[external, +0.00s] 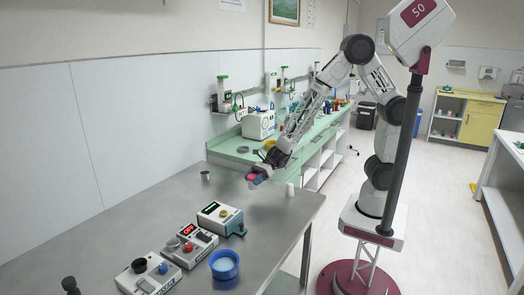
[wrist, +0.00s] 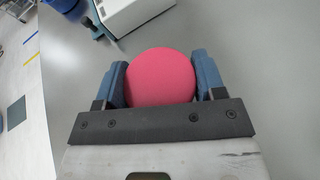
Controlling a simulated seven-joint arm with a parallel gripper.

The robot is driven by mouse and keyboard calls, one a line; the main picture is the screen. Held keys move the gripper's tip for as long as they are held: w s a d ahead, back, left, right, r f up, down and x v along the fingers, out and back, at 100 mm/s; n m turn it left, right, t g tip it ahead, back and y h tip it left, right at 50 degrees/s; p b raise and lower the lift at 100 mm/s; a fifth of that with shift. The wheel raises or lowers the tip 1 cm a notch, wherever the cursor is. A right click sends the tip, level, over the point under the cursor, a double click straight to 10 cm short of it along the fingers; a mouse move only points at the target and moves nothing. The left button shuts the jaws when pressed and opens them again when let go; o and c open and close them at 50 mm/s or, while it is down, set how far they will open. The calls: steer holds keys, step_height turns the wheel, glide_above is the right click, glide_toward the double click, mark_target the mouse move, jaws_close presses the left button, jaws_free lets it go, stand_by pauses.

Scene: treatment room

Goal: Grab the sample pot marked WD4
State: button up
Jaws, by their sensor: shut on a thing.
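My gripper (external: 260,173) is above the grey metal table, with its blue fingers closed on a pink-topped pot (external: 253,179). In the wrist view the pot's round pink top (wrist: 161,77) fills the gap between the two fingers (wrist: 160,85). The pot appears held above the table surface. Its side is mostly hidden, and no WD4 mark can be read on it.
A small grey cup (external: 205,176) and a white pot (external: 290,189) stand on the table (external: 130,222). Nearer the front are a blue bowl (external: 225,257) and several boxy instruments, one with a red display (external: 188,229). The table's left part is clear.

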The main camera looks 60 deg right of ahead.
mark_target(253, 176)
steer(key=shift+r, duration=1.95)
